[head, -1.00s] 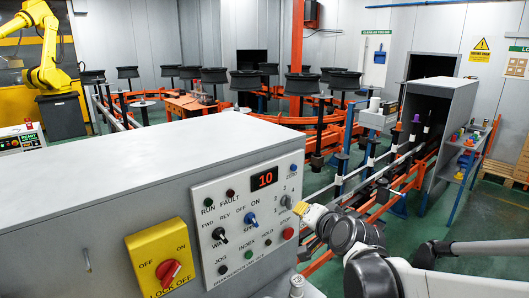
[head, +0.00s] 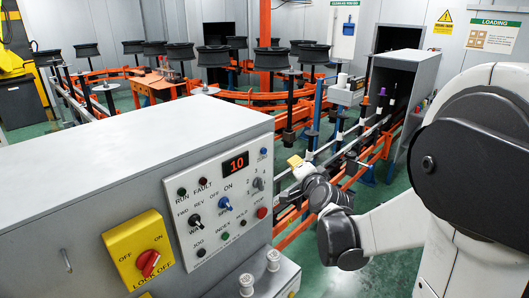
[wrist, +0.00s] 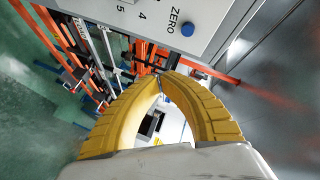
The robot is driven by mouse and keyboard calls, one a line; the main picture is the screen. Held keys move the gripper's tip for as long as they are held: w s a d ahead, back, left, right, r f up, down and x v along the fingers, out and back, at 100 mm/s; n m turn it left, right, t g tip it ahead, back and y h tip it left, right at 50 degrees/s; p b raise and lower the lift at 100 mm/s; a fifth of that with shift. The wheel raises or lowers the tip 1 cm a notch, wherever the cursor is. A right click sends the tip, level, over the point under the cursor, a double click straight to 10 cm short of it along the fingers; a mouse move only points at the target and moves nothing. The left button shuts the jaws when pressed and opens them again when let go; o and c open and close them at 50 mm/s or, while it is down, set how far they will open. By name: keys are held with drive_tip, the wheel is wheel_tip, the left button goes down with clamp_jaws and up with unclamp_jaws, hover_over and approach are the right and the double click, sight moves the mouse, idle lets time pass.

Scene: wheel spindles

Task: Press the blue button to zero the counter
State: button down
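The blue zero button (head: 263,150) sits at the top right corner of the control panel, right of the counter (head: 236,163), which reads 10 in red. In the wrist view the blue button (wrist: 188,29) shows beside the word ZERO, beyond and slightly right of the fingertips. My gripper (head: 294,161) has yellow fingers and is to the right of the panel, apart from the button. In the wrist view the two curved fingers of my gripper (wrist: 163,77) meet at their tips, with nothing held between them.
The panel also has several knobs, a red button (head: 262,212) and a blue switch (head: 225,203). A yellow lock-off box (head: 139,248) with a red knob is on the cabinet (head: 90,165). Orange rails (head: 352,178) with spindles stand behind my gripper.

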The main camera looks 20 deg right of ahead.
sight(269, 151)
drive_tip(key=shift+w+a, duration=0.55)
drive_tip(key=shift+w, duration=0.65)
drive_tip(key=shift+w+a, duration=0.5)
drive_tip(key=shift+w, duration=0.7)
drive_tip(key=shift+w+a, duration=0.55)
drive_tip(key=shift+w, duration=0.65)
drive_tip(key=shift+w+a+b, duration=0.15)
drive_tip(key=shift+w+b, duration=0.2)
drive_tip(key=shift+w, duration=0.05)
drive_tip(key=shift+w+a, duration=0.2)
drive_tip(key=shift+w, duration=0.2)
drive_tip(key=shift+s+d, duration=0.35)
drive_tip(key=shift+s, duration=0.45)
drive_tip(key=s, duration=0.1)
drive_tip(key=s+d, duration=0.1)
drive_tip(key=s, duration=0.1)
drive_tip(key=s+d, duration=0.1)
drive_tip(key=shift+s, duration=0.3)
